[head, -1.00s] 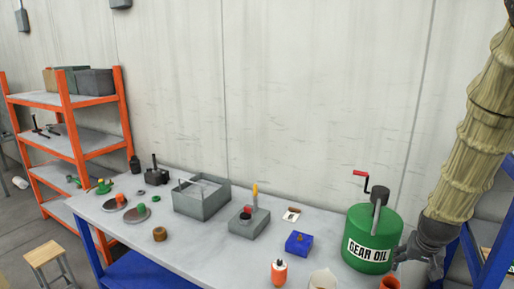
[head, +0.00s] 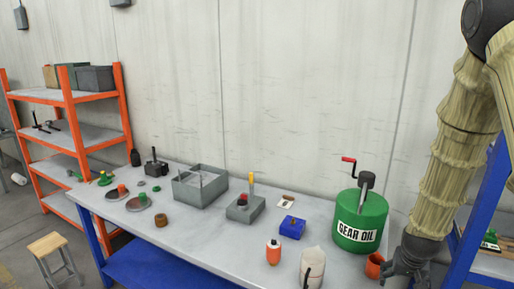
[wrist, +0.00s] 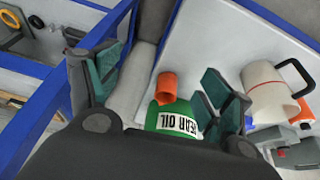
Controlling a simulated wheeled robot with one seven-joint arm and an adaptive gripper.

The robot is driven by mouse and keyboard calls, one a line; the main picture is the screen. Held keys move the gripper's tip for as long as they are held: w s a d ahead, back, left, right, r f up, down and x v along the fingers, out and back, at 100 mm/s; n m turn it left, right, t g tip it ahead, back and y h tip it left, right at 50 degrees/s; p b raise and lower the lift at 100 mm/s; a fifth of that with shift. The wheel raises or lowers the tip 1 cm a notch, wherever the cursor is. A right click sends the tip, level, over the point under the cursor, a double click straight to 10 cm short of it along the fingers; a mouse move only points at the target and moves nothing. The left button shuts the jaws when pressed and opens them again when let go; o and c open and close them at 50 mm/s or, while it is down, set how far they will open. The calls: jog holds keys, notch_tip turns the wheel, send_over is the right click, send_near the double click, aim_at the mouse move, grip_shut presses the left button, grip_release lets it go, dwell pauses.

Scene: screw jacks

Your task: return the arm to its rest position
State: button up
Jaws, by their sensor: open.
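My gripper (head: 403,272) hangs at the lower right of the head view, by the right end of the workbench, in front of the blue frame. In the wrist view its two fingers (wrist: 160,92) are spread wide with nothing held between them. The green gear oil drum (head: 360,222) with a red-handled crank stands on the bench to the left of my gripper. A small orange cup (head: 374,266) stands just left of my gripper; it also shows beyond the fingers in the wrist view (wrist: 166,86).
Orange shelves (head: 68,140) stand left, with a wooden stool (head: 50,245) in front.

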jog(key=s+a+f+n+b, duration=0.1)
jog(key=s+a+f, duration=0.1)
jog(key=f, duration=0.3)
jog(key=s+a+f+g+b, duration=0.1)
jog(key=s+a+f, duration=0.15)
jog(key=f, duration=0.35)
jog(key=s+a+f+n+b, duration=0.1)
jog(key=s+a+f, duration=0.15)
jog(key=f, duration=0.25)
jog(key=s+a+f+n+g+b, duration=0.1)
jog(key=s+a+f+b, duration=0.1)
jog(key=s+a+f, duration=0.2)
jog(key=s+a+f+n+y+b, duration=0.1)
jog(key=s+a+f, duration=0.4)
jog(key=s+f, duration=0.6)
jog(key=s+a+f+g+y+b, duration=0.1)
jog(key=s+a+f, duration=0.4)
jog(key=s, duration=0.5)
notch_tip(320, 180, down, 3)
jog(key=shift+s+r+n+g+b, duration=0.1)
jog(key=shift+s+n+g+b, duration=0.25)
jog(key=shift+b, duration=0.55)
